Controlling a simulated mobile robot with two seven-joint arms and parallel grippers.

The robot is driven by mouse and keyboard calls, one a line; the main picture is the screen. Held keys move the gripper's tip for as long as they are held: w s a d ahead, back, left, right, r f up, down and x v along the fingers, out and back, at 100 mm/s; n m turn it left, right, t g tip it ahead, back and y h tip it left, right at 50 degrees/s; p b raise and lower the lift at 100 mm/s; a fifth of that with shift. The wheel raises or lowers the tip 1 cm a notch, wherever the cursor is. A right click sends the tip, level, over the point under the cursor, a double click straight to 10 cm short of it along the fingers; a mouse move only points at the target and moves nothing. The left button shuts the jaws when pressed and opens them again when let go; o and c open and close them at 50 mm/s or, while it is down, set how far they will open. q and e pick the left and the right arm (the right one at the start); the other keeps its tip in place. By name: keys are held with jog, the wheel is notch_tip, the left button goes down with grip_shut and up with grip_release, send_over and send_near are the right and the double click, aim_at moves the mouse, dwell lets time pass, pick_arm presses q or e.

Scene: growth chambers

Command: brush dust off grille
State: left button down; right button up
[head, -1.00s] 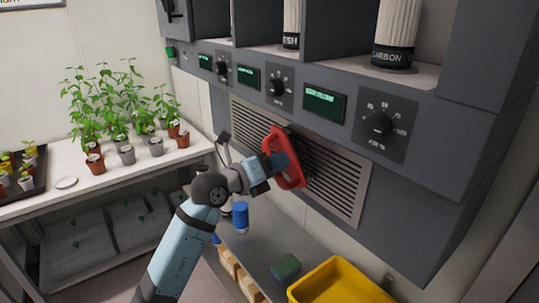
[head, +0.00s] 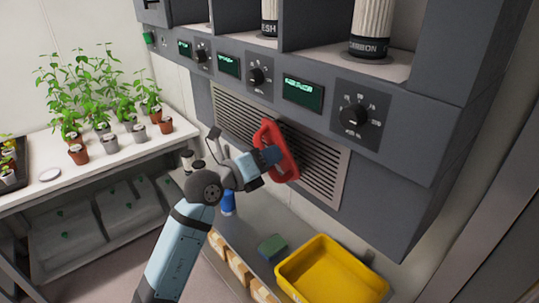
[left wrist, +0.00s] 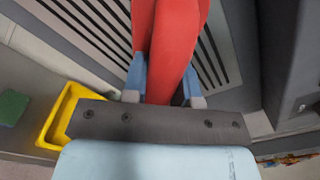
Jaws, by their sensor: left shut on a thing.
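The grille (head: 318,171) is a slatted panel in a pale frame on the front of the grey cabinet. My left gripper (head: 270,158) is shut on a red brush (head: 283,150) with a looped shape. The brush is held up at the middle of the grille and covers some of its slats. In the left wrist view the red brush (left wrist: 172,45) stands between the two blue fingers (left wrist: 163,80), with grille slats (left wrist: 95,22) behind it. I cannot tell whether the brush touches the grille. Dust is not clearly visible. My right gripper is not in view.
A yellow bin (head: 330,275), a green-and-blue block (head: 272,248) and a blue cylinder (head: 228,203) are below the grille. Dials (head: 354,116) and displays (head: 303,92) line the cabinet above. A white bench (head: 95,165) with potted plants stands at left.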

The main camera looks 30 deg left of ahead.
pick_arm(q)
jog(key=w+a, duration=0.4)
jog(key=a, duration=0.5)
jog(key=shift+a, duration=0.15)
dwell(0.6)
jog(key=shift+s, duration=0.1)
jog(key=p+v, duration=0.1)
jog(key=v, duration=0.5)
dwell(0.3)
jog(key=v, duration=0.3)
dwell(0.6)
